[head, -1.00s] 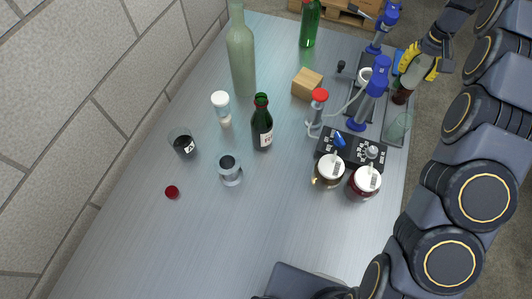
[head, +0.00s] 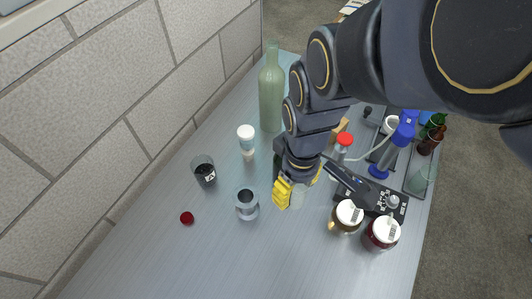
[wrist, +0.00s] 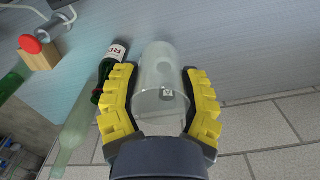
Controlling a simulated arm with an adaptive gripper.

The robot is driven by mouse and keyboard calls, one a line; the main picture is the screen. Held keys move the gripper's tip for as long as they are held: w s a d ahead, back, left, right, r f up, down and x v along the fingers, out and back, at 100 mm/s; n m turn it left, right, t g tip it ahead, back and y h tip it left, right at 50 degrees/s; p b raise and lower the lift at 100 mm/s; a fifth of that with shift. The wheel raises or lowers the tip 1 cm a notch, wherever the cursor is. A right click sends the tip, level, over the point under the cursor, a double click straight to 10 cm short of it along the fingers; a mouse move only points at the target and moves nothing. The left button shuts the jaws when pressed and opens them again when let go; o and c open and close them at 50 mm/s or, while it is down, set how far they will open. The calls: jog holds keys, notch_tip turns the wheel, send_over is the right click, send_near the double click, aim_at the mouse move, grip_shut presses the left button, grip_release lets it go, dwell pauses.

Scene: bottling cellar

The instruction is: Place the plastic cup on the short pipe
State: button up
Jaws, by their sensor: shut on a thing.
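My gripper (head: 297,190) has yellow fingers and is shut on a clear plastic cup (wrist: 160,70). In the wrist view the gripper (wrist: 158,90) has a finger on each side of the cup. In the head view the cup (head: 299,197) shows only faintly between the fingers. The short pipe (head: 247,209), grey with flanged ends, stands upright on the table, left of my gripper and apart from it. Its open top faces up and looks empty. I cannot make out the pipe in the wrist view.
A dark-filled glass (head: 204,172), a white-capped jar (head: 247,139) and a red cap (head: 187,218) are near the pipe. Two white-lidded jars (head: 382,233) and a black control box (head: 365,197) stand right of my gripper. A tall green bottle (head: 271,95) is behind. The front table is clear.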

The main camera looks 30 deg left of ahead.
jog(key=s+f+n, duration=0.1)
jog(key=s+n, duration=0.3)
jog(key=s, duration=0.2)
send_over(246, 196)
jog(key=f, duration=0.9)
jog(key=shift+s+d, duration=0.4)
jog(key=shift+w+a+f, duration=0.3)
jog(key=shift+a+f, duration=0.05)
jog(key=shift+f, duration=0.25)
jog(key=shift+a+f, duration=0.1)
jog(key=shift+f, duration=1.5)
jog(key=shift+f, duration=0.1)
jog(key=o, duration=1.1)
